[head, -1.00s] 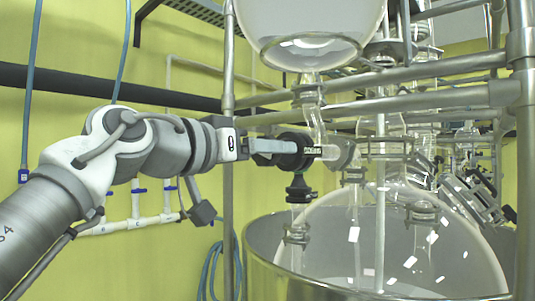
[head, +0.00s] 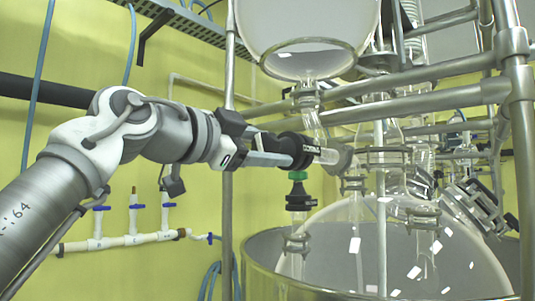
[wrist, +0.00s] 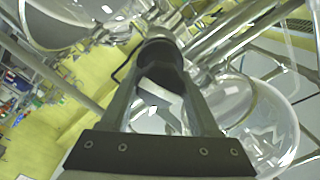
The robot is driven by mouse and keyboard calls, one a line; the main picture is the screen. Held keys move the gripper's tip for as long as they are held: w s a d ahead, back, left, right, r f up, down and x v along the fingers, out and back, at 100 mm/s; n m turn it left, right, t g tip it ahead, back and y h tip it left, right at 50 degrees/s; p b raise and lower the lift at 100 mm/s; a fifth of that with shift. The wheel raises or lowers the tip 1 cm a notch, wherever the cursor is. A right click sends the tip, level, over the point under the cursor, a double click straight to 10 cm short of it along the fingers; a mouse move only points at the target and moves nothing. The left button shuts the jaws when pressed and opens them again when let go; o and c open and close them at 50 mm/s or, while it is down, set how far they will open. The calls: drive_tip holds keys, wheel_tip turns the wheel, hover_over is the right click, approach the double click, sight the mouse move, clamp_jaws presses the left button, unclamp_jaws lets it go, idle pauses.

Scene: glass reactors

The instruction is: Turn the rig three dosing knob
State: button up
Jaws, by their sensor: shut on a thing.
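The black dosing knob (head: 299,149), with white lettering around its rim, sits at the left end of a horizontal glass stub below the upper glass vessel. My gripper (head: 282,150) reaches it from the left and is shut on it. In the wrist view the knob (wrist: 160,54) is a dark round body between the tips of my two fingers (wrist: 160,75). The fingers partly cover its sides.
A black fitting with a green ring (head: 298,190) hangs just below the knob. The glass vessel (head: 310,30) is above, and metal frame bars (head: 430,103) run behind and right. A large round glass flask (head: 390,245) sits in a metal bath below.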

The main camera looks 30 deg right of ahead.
drive_tip(key=m, duration=0.5)
drive_tip(key=shift+m+b, duration=0.4)
idle(0.4)
drive_tip(key=o, duration=1.4)
drive_tip(key=v, duration=1.7)
drive_tip(key=shift+s+a, duration=0.1)
drive_tip(key=shift+a, duration=0.1)
drive_tip(key=shift+r, duration=0.1)
